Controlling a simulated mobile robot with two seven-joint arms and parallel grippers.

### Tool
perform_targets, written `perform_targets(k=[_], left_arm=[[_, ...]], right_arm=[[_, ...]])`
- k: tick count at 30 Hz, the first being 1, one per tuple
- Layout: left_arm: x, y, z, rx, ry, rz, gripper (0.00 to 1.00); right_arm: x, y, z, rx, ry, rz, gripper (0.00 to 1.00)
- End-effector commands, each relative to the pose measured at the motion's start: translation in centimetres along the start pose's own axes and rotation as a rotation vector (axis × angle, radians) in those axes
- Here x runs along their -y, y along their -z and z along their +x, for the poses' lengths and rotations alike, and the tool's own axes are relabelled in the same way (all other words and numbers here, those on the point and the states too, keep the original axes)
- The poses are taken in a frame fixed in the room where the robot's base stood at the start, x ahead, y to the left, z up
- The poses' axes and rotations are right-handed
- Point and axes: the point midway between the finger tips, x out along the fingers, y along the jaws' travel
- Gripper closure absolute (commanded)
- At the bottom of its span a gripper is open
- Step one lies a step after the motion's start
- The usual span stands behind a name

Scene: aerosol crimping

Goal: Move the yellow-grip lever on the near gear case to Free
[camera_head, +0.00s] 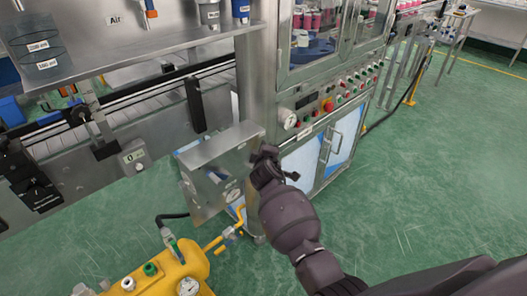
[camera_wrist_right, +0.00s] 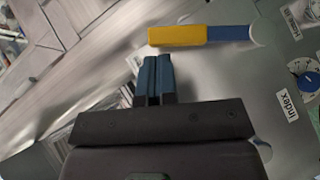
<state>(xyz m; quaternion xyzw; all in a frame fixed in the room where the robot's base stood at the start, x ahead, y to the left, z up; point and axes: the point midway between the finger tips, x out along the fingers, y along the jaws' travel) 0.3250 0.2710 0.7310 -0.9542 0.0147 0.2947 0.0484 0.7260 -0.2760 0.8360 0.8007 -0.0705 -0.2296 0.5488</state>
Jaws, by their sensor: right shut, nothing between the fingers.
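In the right wrist view, the lever has a yellow grip (camera_wrist_right: 178,36) on a blue shaft (camera_wrist_right: 229,33) that runs right to a round pivot on a steel panel. My right gripper (camera_wrist_right: 157,62) is shut and empty. Its dark blue fingertips point at the grip's left part, with a small gap showing in the picture; contact cannot be told. In the head view, my right gripper (camera_head: 267,154) is at the right edge of the steel gear case (camera_head: 205,150). The lever cannot be made out there. My left gripper is not in view.
An "Index" label (camera_wrist_right: 286,106) and a round dial (camera_wrist_right: 306,76) are on the panel. A glass-doored cabinet with a button panel (camera_head: 335,98) stands behind. A yellow tank (camera_head: 170,272) with pipes is at lower left. Green floor (camera_head: 430,160) is open at right.

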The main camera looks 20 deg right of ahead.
Motion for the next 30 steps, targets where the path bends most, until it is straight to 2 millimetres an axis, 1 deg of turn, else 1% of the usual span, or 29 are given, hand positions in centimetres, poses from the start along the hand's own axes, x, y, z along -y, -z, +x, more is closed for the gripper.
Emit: perform_targets(k=[6, 30], left_arm=[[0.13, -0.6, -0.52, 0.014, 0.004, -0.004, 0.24], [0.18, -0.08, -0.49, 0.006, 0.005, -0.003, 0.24]], right_arm=[[-0.18, -0.52, 0.53, 0.0, -0.002, -0.003, 1.0], [-0.25, -0.83, 0.79, 0.0, -0.004, -0.005, 1.0]])
